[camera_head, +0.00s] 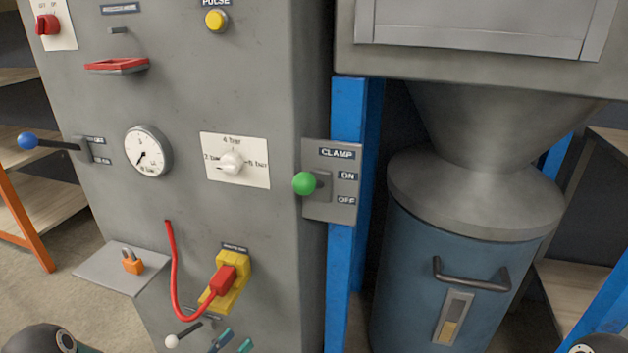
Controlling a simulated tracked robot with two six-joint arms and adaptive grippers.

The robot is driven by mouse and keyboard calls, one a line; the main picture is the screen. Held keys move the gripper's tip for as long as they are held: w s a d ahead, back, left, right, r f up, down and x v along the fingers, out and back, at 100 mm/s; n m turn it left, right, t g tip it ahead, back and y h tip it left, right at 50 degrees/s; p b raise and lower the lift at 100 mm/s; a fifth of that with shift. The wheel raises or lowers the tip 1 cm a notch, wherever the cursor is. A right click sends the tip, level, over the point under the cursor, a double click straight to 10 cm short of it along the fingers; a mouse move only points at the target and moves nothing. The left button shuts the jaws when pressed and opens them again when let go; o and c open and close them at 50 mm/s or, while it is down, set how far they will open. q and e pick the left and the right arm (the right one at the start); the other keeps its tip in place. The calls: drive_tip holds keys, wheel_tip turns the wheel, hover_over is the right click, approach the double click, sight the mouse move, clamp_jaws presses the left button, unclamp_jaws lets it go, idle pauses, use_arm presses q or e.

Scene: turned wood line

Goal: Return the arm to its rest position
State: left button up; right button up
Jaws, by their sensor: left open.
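My left gripper (232,342) shows only by its dark and teal fingertips at the bottom edge, apart from each other with nothing seen between them. They are in front of the lower grey cabinet, just right of a white-knobbed lever (172,341) and below the yellow and red switch (223,281). Whether they touch anything there I cannot tell. A dark rounded link of my left arm (45,340) shows in the bottom left corner. A part of my right arm (600,344) shows at the bottom right; its gripper is out of view.
The grey cabinet (270,60) carries a blue-knobbed lever (28,141), a gauge (148,151), a dial (231,162) and a red cable (172,262). A shelf with an orange padlock (132,262) juts out. The green-knobbed CLAMP lever (304,183) sits beside a blue post (348,105), left of a blue drum (410,280).

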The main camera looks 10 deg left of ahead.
use_arm(q)
drive_tip(key=s+d+f+g+y, duration=0.1)
drive_tip(key=s+d+f+g, duration=0.25)
drive_tip(key=d, duration=0.35)
drive_tip(key=s+d+f+g, duration=0.2)
drive_tip(key=d+g, duration=0.2)
drive_tip(key=d, duration=0.3)
drive_tip(key=s+a+f+n+g+y, duration=0.15)
drive_tip(key=s+f+g, duration=0.25)
drive_tip(key=s, duration=0.4)
drive_tip(key=s+f+n+g+y, duration=0.1)
drive_tip(key=s+f+n+g, duration=0.25)
drive_tip(key=s, duration=0.55)
wheel_tip(320, 180, up, 38)
drive_tip(key=p, duration=3.8)
drive_tip(key=shift+s+d+r+m+g+p, duration=0.15)
drive_tip(key=shift+s+d+m+g+p, duration=0.1)
drive_tip(key=shift+m+g+p, duration=0.15)
drive_tip(key=shift+w, duration=0.1)
